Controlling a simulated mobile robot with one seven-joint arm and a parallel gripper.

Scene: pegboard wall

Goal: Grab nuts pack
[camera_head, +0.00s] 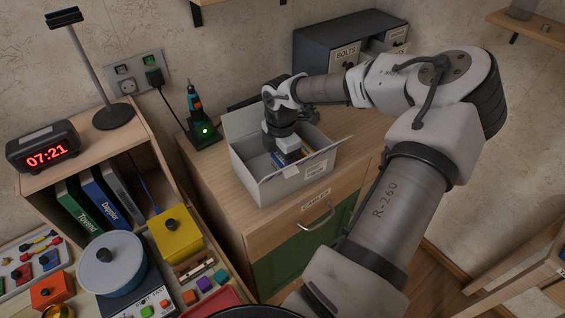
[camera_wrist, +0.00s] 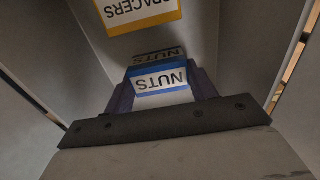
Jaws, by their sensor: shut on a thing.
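The nuts pack (camera_wrist: 160,82) is a small blue box with a white label reading NUTS, upside down in the wrist view. My gripper (camera_wrist: 162,90) is shut on it, with one dark finger on each side. In the head view, my gripper (camera_head: 287,157) reaches down into an open grey box (camera_head: 285,189) on the wooden cabinet. A blue bit shows beneath the gripper there, but the pack is mostly hidden. Another NUTS label (camera_wrist: 158,56) shows just beyond the held pack in the wrist view.
A yellow-edged SPACERS pack (camera_wrist: 138,10) lies further in the box. The box's walls and raised flaps surround my gripper. A green-lit charger with a tool (camera_head: 200,126) stands left of the box. A dark BOLTS drawer unit (camera_head: 345,45) stands behind.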

